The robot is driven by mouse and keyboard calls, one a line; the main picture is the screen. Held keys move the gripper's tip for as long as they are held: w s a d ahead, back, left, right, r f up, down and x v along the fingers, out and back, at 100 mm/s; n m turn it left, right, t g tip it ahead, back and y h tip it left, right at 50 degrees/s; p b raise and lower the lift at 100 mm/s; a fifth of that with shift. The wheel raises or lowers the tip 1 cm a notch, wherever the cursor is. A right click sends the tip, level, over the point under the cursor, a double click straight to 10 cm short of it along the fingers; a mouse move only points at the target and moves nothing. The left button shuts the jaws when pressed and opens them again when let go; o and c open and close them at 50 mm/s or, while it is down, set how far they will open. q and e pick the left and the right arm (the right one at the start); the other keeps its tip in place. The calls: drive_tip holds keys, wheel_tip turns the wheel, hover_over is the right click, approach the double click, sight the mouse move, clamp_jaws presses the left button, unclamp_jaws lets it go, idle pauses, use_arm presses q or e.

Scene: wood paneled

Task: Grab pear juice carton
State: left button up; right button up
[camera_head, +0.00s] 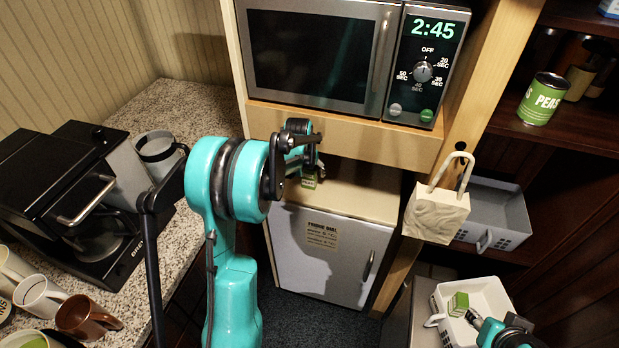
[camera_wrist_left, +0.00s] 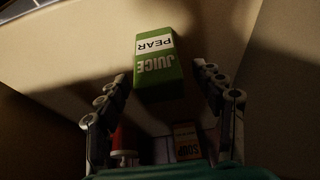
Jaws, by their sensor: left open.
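The pear juice carton (camera_wrist_left: 157,62) is green with a white PEAR label and appears upside down in the left wrist view. Only a small green part of the carton (camera_head: 309,182) shows in the head view, on the shelf under the microwave, behind my left gripper (camera_head: 307,155). In the left wrist view my left gripper (camera_wrist_left: 160,78) is open. Its two fingers are spread on either side of the carton's near end, with gaps and no visible contact. My right gripper (camera_head: 474,318) is partly in view at the lower right, by a white basket; its jaw state is unclear.
The microwave (camera_head: 315,55) overhangs the shelf, above a small fridge (camera_head: 325,255). A SOUP box (camera_wrist_left: 187,141) shows low in the left wrist view. The white basket (camera_head: 497,296) holds a green box (camera_head: 458,304). A coffee machine (camera_head: 75,190) and several mugs crowd the left counter.

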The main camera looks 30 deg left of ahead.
sight(311, 175)
use_arm(q)
drive_tip(key=b+x, duration=0.1)
drive_tip(key=x, duration=0.4)
drive_tip(key=shift+w, duration=0.1)
drive_tip(key=shift+c, duration=1.2)
drive_tip(key=c, duration=1.2)
drive_tip(key=shift+r, duration=0.1)
